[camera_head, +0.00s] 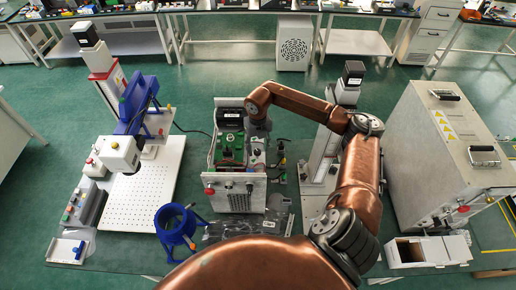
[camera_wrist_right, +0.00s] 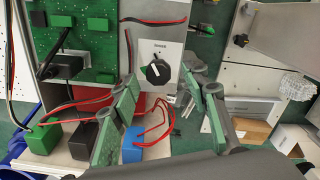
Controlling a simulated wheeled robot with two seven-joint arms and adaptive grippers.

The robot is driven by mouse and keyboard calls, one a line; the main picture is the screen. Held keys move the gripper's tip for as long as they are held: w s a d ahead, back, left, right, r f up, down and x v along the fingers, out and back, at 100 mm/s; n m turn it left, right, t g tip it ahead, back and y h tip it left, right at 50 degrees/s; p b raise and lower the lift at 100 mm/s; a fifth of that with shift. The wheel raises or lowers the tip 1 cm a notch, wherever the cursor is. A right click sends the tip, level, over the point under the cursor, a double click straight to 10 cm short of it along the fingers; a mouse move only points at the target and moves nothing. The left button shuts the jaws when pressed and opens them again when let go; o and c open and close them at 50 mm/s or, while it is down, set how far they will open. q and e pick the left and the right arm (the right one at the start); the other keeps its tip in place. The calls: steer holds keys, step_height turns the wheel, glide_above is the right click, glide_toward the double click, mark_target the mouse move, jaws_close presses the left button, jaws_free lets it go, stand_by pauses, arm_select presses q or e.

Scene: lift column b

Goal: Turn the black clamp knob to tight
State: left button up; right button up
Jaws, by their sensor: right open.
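The black clamp knob (camera_wrist_right: 157,70) shows in the right wrist view, on a white label plate (camera_wrist_right: 160,55) on a grey panel. A white pointer line marks the knob; the small print above it is too small to read. My right gripper (camera_wrist_right: 171,90) is open, its green-padded fingers spread to the left and right below the knob in the picture, with nothing between them. In the head view my right gripper (camera_head: 257,132) is over the right side of the open device box (camera_head: 238,187), and I cannot make out the knob there. My left gripper is out of view.
Red and black wires (camera_wrist_right: 150,112) run close to the fingers, beside a green circuit board (camera_wrist_right: 72,35). A white perforated plate (camera_head: 140,200) and blue ring stand (camera_head: 177,226) lie left of the box. A large grey cabinet (camera_head: 445,150) stands at the right.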

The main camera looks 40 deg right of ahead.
steer(key=shift+f, duration=0.7)
steer(key=shift+c, duration=0.7)
jaws_close()
